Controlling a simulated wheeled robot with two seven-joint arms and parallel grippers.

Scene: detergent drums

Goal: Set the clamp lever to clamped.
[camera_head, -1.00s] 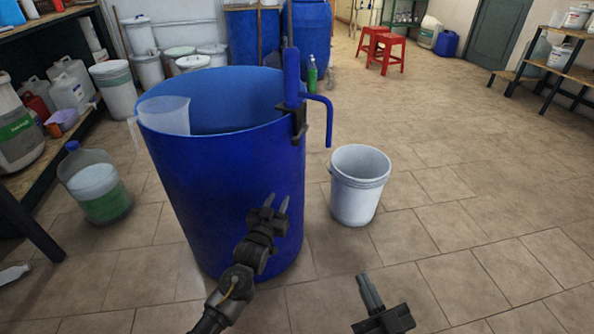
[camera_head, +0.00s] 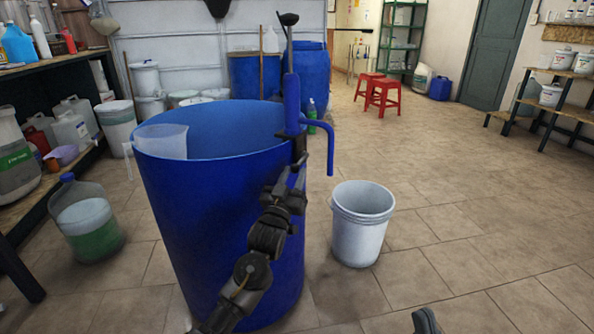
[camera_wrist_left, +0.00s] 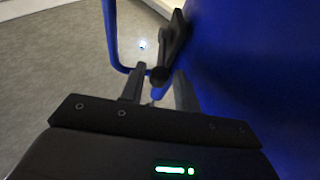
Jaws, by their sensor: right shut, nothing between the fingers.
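A big blue drum (camera_head: 215,215) stands in the middle, with a blue pump pipe (camera_head: 291,105) at its right rim. A dark clamp (camera_head: 299,147) sits at the pipe's foot on the rim. In the left wrist view the dark clamp lever (camera_wrist_left: 174,42) ends in a round knob, just ahead of and between my fingers. My left gripper (camera_head: 291,174) is open just below the clamp, its fingers on either side of the knob in the wrist view (camera_wrist_left: 160,85). I cannot tell if they touch. My right gripper (camera_head: 425,320) shows only its shut fingertips at the bottom edge.
A clear jug (camera_head: 162,141) hangs on the drum's left rim. The pipe's bent spout (camera_head: 330,150) points down near a white bucket (camera_head: 361,222). A clear bottle of green liquid (camera_head: 90,222) stands left. The tiled floor at right is clear.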

